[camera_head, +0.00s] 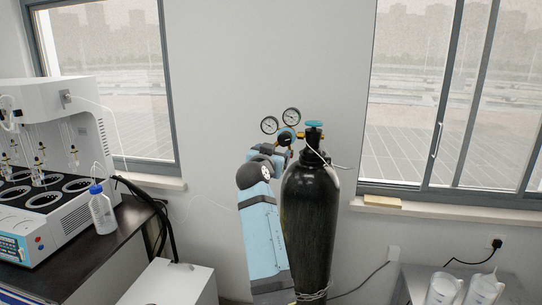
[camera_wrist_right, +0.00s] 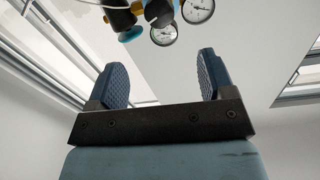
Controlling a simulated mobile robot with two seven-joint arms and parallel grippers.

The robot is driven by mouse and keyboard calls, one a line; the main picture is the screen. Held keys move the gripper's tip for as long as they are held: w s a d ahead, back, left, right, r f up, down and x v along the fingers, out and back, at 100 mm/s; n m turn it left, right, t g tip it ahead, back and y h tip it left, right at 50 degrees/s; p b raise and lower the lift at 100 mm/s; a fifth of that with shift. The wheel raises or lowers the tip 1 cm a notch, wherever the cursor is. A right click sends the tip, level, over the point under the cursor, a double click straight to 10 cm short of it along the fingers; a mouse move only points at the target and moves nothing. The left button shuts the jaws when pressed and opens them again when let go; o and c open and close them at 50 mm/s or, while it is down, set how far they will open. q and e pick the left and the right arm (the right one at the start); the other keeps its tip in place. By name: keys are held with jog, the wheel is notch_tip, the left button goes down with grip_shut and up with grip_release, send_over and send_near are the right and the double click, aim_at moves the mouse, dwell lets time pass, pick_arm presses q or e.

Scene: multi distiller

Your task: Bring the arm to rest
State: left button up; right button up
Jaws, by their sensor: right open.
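My right gripper (camera_wrist_right: 163,80) is open in the right wrist view, its two dark ridged fingers wide apart with nothing between them. Just beyond the fingertips is a regulator (camera_wrist_right: 125,18) with two round gauges, cut off by the top edge. In the head view my light blue right arm (camera_head: 262,228) rises beside the left of a black gas cylinder (camera_head: 311,215) and bends towards its top. The gripper itself is hard to make out there. The cylinder stands upright with a blue valve knob (camera_head: 314,124) and gauges (camera_head: 291,117) on top. My left gripper is not in view.
A white box (camera_head: 172,285) is below. Jugs (camera_head: 484,288) sit on a table at lower right. The wall and windows are close behind the cylinder.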

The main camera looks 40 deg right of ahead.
jog(key=shift+s+a, duration=0.1)
jog(key=shift+f, duration=0.15)
dwell(0.5)
jog(key=s+a+f+n+t+y+p, duration=0.1)
jog(key=s+a+f+n+y, duration=0.25)
jog(key=f, duration=0.55)
jog(key=s+a+f+n+t+y, duration=0.1)
jog(key=s+a+f+n+y, duration=0.15)
jog(key=a+f, duration=0.4)
jog(key=s+a+f+n+t+y+p, duration=0.1)
jog(key=s+a+f+n+y, duration=0.2)
jog(key=f, duration=0.8)
jog(key=s+a+f+n+g+y, duration=0.1)
jog(key=s+a+f, duration=0.3)
jog(key=s, duration=0.5)
jog(key=s+a+f+n+g+y+p, duration=0.1)
jog(key=s+a+f+n+y, duration=0.2)
jog(key=s, duration=0.7)
jog(key=s+a+f+n+g+y+p, duration=0.1)
jog(key=s+a+f+n+y, duration=0.1)
jog(key=s+a+f+y, duration=0.2)
jog(key=s+a+f, duration=0.3)
jog(key=s+f, duration=0.2)
jog(key=shift+s+a, duration=0.2)
jog(key=shift+s, duration=0.1)
jog(key=shift+d, duration=0.15)
